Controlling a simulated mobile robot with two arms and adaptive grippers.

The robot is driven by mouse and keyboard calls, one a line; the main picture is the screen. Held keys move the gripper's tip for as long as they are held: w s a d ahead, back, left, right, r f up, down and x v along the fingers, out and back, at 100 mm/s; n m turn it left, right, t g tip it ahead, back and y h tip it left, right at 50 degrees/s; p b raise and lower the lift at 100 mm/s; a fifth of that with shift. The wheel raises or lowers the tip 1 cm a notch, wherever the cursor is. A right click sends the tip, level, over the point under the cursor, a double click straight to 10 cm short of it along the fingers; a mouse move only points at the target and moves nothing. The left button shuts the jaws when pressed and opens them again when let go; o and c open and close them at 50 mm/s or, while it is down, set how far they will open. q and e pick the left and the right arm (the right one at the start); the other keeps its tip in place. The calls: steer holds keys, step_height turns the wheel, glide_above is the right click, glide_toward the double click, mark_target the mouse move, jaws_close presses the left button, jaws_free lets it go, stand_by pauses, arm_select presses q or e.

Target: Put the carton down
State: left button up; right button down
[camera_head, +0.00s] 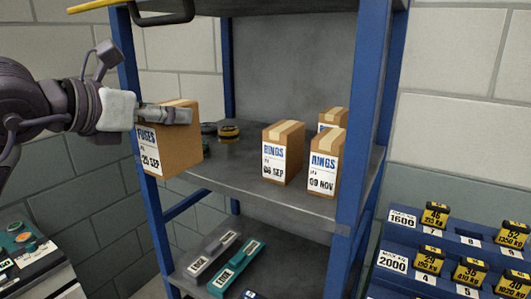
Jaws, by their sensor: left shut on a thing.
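My left gripper (178,116) comes in from the left and is shut on a brown carton (178,150) with a white label reading FUSES and 25 SEP. The carton is upright, slightly turned, at the left front corner of the middle shelf (235,175), and covers part of the blue left front post. I cannot tell whether its underside touches the shelf. My right gripper is not in view.
Another carton (327,119) stands behind the RINGS pair, partly hidden. A black and yellow round item (229,133) lies behind the held carton. The shelf's front middle is bare. The lower shelf holds grey (213,255) and teal (238,268) items. Blue racks stand at right.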

arm_select(q)
steer(key=shift+w+r, duration=0.2)
steer(key=shift+r, duration=0.15)
steer(key=w+d+p, duration=0.8)
steer(key=w+d, duration=0.3)
steer(key=w, duration=0.4)
step_height(320, 180, down, 7)
steer(key=p, duration=0.4)
steer(key=shift+w+d, duration=0.3)
steer(key=shift+w, duration=0.1)
steer(key=shift+f, duration=0.1)
